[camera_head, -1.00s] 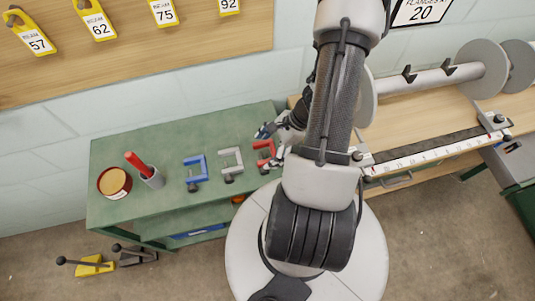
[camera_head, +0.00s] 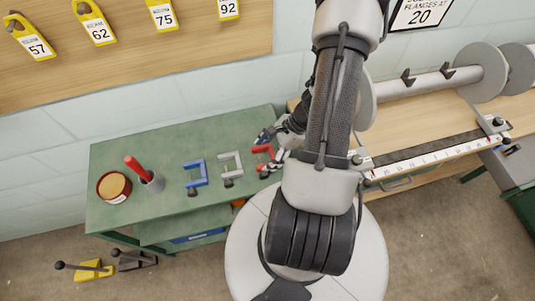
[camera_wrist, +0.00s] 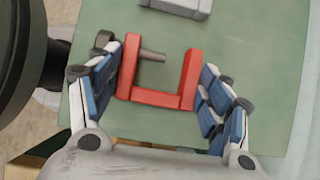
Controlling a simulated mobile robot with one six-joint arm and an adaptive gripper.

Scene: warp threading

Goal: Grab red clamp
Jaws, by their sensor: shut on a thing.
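The red clamp (camera_head: 263,154) is a C-shaped piece at the right end of a row of clamps on the green table. In the wrist view the red clamp (camera_wrist: 156,98) lies between my fingers, its open side facing away from my palm and a grey screw at its left arm. My gripper (camera_head: 270,148) is at the clamp, partly hidden by my arm in the head view. In the wrist view my gripper (camera_wrist: 162,75) has its blue-padded fingers on either side of the clamp, shut on it. Whether the clamp is off the table is hard to tell.
A grey clamp (camera_head: 231,168) and a blue clamp (camera_head: 196,174) lie left of the red one. A red-handled tool in a grey cup (camera_head: 153,181) and a round tin (camera_head: 113,187) stand farther left. A wooden bench (camera_head: 425,108) with a roller is at right.

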